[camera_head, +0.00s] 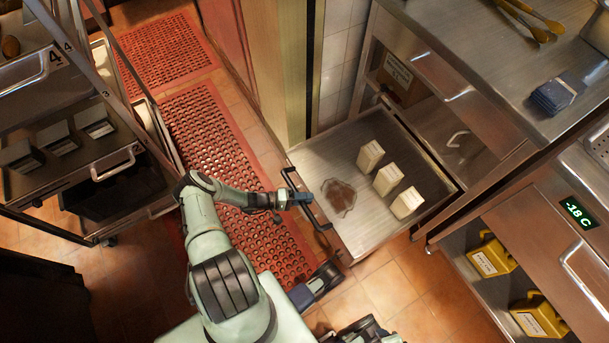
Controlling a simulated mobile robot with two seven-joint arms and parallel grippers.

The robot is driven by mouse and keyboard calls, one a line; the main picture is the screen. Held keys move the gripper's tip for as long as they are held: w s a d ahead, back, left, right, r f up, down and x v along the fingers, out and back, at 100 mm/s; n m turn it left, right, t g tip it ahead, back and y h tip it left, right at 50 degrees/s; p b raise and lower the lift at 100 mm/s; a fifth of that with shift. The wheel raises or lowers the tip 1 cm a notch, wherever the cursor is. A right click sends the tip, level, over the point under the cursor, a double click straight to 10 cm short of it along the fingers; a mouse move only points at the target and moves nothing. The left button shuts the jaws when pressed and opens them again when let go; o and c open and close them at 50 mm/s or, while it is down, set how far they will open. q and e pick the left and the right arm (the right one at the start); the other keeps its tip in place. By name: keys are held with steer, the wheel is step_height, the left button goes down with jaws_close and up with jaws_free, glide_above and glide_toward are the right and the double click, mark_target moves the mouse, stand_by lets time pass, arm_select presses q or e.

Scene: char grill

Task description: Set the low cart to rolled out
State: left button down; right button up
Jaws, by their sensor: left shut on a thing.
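The low cart (300,157) is a flat steel platform near floor level. It sticks out from under the steel counter onto the floor, its far end beneath the counter. A dark bar handle (318,218) runs along its near left edge. My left gripper (298,198) reaches in from the left and is shut on this handle. Three cream cartons (387,179) stand upright on the cart beside a brown stain. My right gripper (318,284) is low, just below the cart's near corner; its fingers cannot be made out clearly.
A steel drawer rack (123,164) stands at the left. Red perforated mats (215,140) cover the floor between it and the cart. The counter (490,65) is at the right, with yellow containers (492,258) on a low shelf. Bare tiles (390,290) lie below the cart.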

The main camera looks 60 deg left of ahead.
arm_select(q)
steer(key=c, duration=1)
jaws_free()
steer(key=shift+s+a, duration=0.1)
steer(key=v, duration=1.3)
steer(key=shift+p, duration=0.3)
arm_select(e)
steer(key=shift+s+a+r, duration=0.2)
steer(key=shift+s+r, duration=0.15)
steer(key=shift+s, duration=0.1)
